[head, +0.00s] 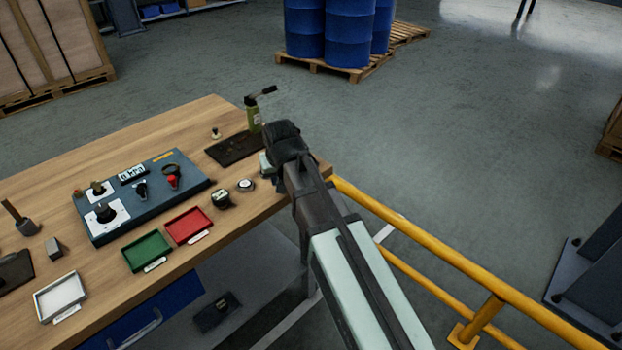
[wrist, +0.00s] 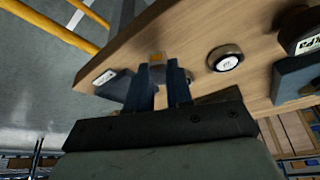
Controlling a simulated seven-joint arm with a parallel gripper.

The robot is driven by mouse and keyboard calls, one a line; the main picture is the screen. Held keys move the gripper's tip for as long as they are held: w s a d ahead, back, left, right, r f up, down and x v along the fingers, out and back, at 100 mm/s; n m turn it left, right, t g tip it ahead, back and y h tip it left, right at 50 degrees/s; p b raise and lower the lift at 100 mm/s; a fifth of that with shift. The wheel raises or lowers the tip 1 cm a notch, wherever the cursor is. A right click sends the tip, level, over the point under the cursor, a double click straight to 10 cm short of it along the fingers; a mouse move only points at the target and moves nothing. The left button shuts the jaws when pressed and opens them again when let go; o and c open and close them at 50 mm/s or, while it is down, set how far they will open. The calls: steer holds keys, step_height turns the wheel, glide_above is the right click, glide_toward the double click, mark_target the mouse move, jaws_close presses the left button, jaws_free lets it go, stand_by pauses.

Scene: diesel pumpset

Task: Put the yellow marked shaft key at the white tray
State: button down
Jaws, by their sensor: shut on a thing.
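My gripper (head: 282,150) is at the right end of the workbench, near its far corner. In the wrist view my gripper (wrist: 166,82) is shut on the yellow marked shaft key (wrist: 156,58), a small piece whose yellow-orange mark shows between the fingertips. The rest of the key is hidden by the fingers, and the head view does not show it. I cannot tell whether it touches the bench. The white tray (head: 60,296) lies empty at the bench's front left, far from my gripper.
A green tray (head: 147,251), a red tray (head: 188,225) and a dark control panel (head: 140,194) lie between my gripper and the white tray. A round gauge (head: 246,185) sits near my gripper. A green bottle-like tool (head: 253,115) stands behind. A yellow rail (head: 420,243) runs beside the bench.

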steer(key=shift+n+y, duration=0.3)
steer(key=shift+n, duration=0.5)
steer(key=s+a, duration=0.1)
steer(key=a, duration=0.3)
steer(key=s+a+r, duration=0.1)
steer(key=a, duration=0.4)
steer(key=s+a+r, duration=0.1)
steer(key=s+a, duration=0.1)
steer(key=a, duration=0.3)
steer(key=shift+n+y, duration=0.3)
steer(key=shift+n, duration=0.4)
steer(key=s+a, duration=0.2)
steer(key=a, duration=0.2)
steer(key=s+a, duration=0.3)
steer(key=a, duration=0.2)
steer(key=s+a+r, duration=0.1)
steer(key=s+a, duration=0.2)
steer(key=a, duration=0.1)
steer(key=shift+s+a, duration=0.1)
steer(key=shift+a, duration=0.15)
steer(key=s+a+r+n, duration=0.1)
steer(key=s+a+n, duration=0.1)
steer(key=s+a, duration=1)
steer(key=r+g, duration=0.1)
glide_above(61, 296)
steer(key=s, duration=0.1)
steer(key=shift+d+r+n+y, duration=0.1)
steer(key=shift+d+n+y, duration=0.2)
steer(key=shift+d, duration=0.15)
steer(key=shift+f, duration=3.65)
